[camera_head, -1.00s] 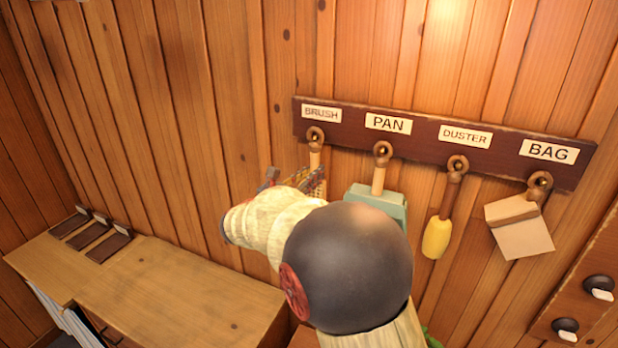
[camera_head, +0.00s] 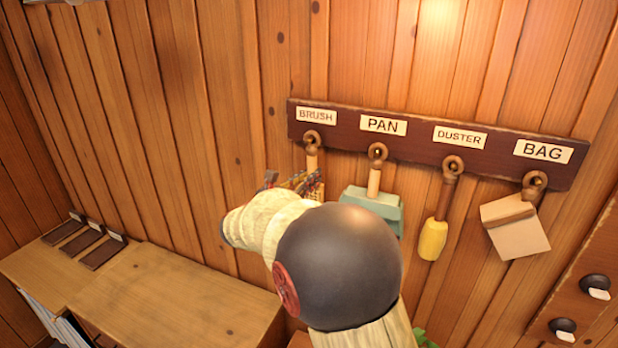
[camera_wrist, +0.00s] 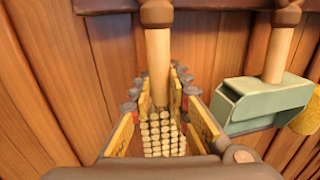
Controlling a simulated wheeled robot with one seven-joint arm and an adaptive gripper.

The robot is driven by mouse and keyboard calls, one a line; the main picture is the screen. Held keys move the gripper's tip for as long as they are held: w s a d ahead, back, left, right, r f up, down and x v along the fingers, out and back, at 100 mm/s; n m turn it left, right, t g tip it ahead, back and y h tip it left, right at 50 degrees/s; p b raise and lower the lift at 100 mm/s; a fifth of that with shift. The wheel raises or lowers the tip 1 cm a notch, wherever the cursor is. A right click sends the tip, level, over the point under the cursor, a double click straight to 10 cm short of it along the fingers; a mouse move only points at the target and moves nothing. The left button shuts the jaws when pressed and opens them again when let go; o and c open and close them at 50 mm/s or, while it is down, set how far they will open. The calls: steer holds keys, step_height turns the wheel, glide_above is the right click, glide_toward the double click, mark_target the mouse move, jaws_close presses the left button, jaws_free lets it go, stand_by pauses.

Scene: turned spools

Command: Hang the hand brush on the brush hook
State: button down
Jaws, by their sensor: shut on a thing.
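The hand brush has a pale wooden handle (camera_head: 312,160), which also shows in the wrist view (camera_wrist: 158,60), and a head of pale bristle tufts (camera_wrist: 160,135). It hangs upright below the BRUSH label, its handle top at the brush hook (camera_head: 312,138). In the wrist view the brown knob of the hook (camera_wrist: 156,13) overlaps the handle's top; I cannot tell whether the handle is looped over it. My gripper (camera_wrist: 160,98) is shut on the brush, a finger on each side of its head. In the head view my arm hides most of the brush head.
A dark rack board (camera_head: 480,158) on the plank wall also holds a green pan (camera_head: 372,200), a yellow duster (camera_head: 433,238) and a beige bag (camera_head: 515,235). The pan hangs close to the right of my gripper. A wooden cabinet top (camera_head: 180,300) is at lower left.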

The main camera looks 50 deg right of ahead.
steer(key=c, duration=1.7)
jaws_free()
steer(key=shift+o, duration=0.4)
steer(key=s+a, duration=0.1)
steer(key=a, duration=1.1)
